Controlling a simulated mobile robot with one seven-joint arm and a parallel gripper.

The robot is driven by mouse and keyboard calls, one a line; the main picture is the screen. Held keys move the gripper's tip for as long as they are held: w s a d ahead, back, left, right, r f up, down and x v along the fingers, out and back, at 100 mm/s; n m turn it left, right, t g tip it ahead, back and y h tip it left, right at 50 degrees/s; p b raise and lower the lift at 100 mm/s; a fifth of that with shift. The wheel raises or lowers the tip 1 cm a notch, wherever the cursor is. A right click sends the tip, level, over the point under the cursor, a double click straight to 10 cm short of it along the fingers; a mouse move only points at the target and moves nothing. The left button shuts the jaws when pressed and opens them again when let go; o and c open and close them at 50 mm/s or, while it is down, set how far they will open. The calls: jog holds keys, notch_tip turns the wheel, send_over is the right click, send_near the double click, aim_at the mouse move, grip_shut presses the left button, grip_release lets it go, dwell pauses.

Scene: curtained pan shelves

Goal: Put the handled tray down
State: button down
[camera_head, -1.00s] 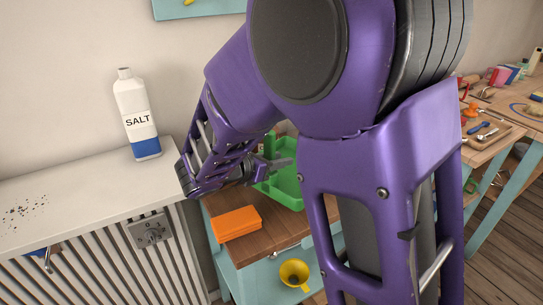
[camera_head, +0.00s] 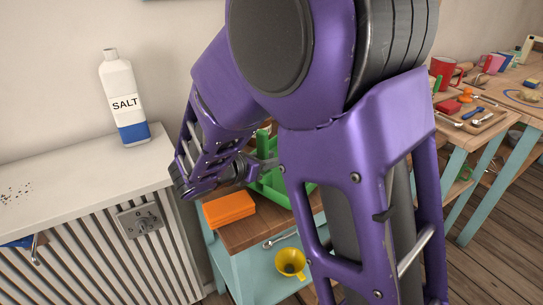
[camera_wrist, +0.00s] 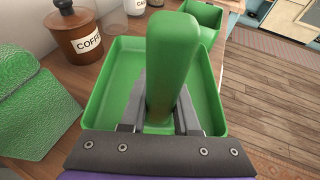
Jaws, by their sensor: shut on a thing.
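The handled tray (camera_wrist: 213,95) is green, with raised walls and an upright, thick handle (camera_wrist: 172,55) in its middle. In the wrist view my gripper (camera_wrist: 160,112) is shut on this handle, one finger on each side. In the head view the tray (camera_head: 270,182) shows partly behind my purple arm, over the wooden top (camera_head: 245,234) of a teal cart. My gripper (camera_head: 262,164) reaches it from the left there. The tray looks about level. I cannot tell whether its underside touches the wood.
An orange box (camera_head: 229,209) lies on the wooden top, close left of the tray. A coffee jar (camera_wrist: 72,32) and a green textured thing (camera_wrist: 35,98) are near the tray. A salt bottle (camera_head: 123,100) stands on the radiator shelf. A yellow funnel (camera_head: 290,262) sits lower down.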

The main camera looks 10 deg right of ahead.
jog(key=shift+f, duration=0.3)
jog(key=shift+f+b, duration=0.55)
jog(key=shift+f, duration=0.05)
jog(key=shift+f, duration=0.3)
dwell(0.4)
jog(key=c, duration=0.6)
grip_release()
jog(key=shift+o, duration=0.2)
jog(key=c, duration=0.4)
jog(key=shift+a+r, duration=0.1)
jog(key=shift+s+a+r, duration=0.2)
jog(key=shift+s+a, duration=0.25)
jog(key=shift+s, duration=0.05)
